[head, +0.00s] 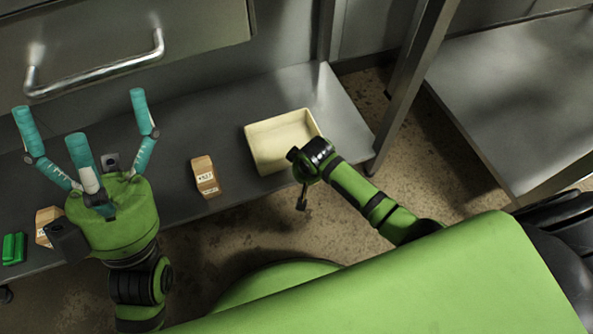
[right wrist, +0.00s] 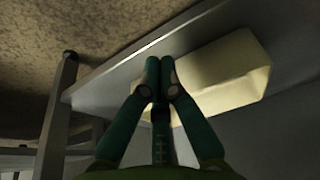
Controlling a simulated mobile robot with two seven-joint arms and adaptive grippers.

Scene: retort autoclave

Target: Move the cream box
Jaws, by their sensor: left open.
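The cream box (head: 258,137), an open rectangular bin, stands upright on the metal bench near its right end. It also shows in the right wrist view (right wrist: 232,80), right of the fingers. My right arm ends over the box's near right corner, and its fingers are hidden in the head view. In the right wrist view my right gripper (right wrist: 160,72) has two teal fingertips side by side, overlapping the box's edge. Whether they touch it or pinch its wall, I cannot tell. My left gripper (head: 84,122) is open and empty, fingers spread, over the bench's left part.
A small labelled brown box (head: 205,176) stands left of the cream box. Another brown box (head: 46,225) and green blocks (head: 13,248) lie at far left. A handled metal cabinet (head: 140,40) overhangs behind. A metal post and a second bench (head: 520,95) stand right.

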